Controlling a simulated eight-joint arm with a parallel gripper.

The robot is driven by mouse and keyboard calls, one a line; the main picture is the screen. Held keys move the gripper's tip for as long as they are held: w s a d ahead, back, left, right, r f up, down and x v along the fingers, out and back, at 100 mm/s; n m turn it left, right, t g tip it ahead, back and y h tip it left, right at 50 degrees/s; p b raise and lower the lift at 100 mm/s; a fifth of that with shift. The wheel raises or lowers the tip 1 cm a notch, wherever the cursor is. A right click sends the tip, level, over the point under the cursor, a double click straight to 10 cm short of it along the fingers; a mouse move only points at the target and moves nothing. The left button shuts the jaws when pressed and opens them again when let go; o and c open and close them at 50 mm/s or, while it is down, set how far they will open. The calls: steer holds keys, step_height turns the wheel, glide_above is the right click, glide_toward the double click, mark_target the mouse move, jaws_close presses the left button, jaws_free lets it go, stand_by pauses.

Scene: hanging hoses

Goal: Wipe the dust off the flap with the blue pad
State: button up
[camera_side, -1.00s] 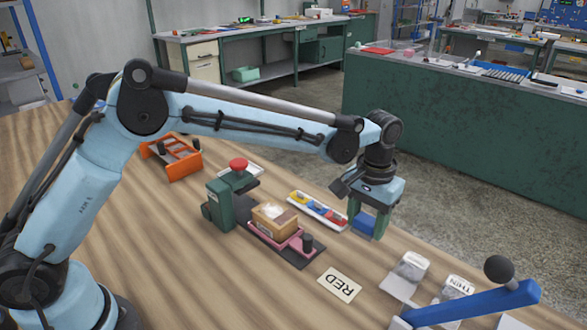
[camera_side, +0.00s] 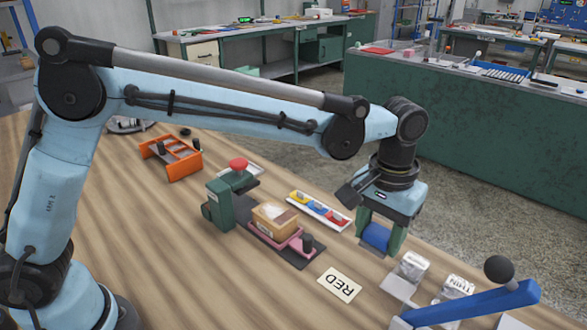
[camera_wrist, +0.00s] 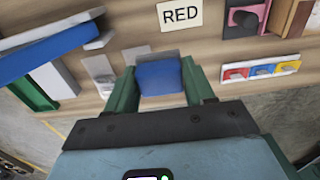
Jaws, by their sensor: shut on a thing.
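My gripper (camera_side: 379,240) is shut on the blue pad (camera_side: 375,236), with a green finger on each side of it. In the wrist view the pad (camera_wrist: 160,78) sits between the fingertips of my gripper (camera_wrist: 157,82). It is held to the right of the tray in the side view, above or near the table; the exact gap is unclear. A small tan carton (camera_side: 268,222) with a pale patch on its top stands on a pink and dark fixture (camera_side: 296,250). Which part is the flap, and whether the pale patch is dust, I cannot tell.
A white tray (camera_side: 322,213) with yellow, blue and red sections lies behind the carton. A RED card (camera_side: 340,284) lies in front. A green post (camera_side: 219,206) and red button (camera_side: 238,164) stand left of the carton. A blue lever (camera_side: 470,303) and labelled blocks are at right.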

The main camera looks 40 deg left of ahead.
steer(key=shift+a, duration=0.15)
steer(key=shift+c, duration=0.4)
steer(key=a+r+n, duration=0.2)
steer(key=a+n, duration=0.7)
steer(key=a, duration=0.1)
steer(key=n, duration=0.9)
glide_toward(287, 221)
steer(key=shift+f, duration=3.3)
steer(key=shift+a+f, duration=0.1)
steer(key=shift+a, duration=0.8)
steer(key=shift+c, duration=0.4)
steer(key=shift+a, duration=3)
steer(key=shift+d, duration=3.9)
step_height(287, 221, up, 8)
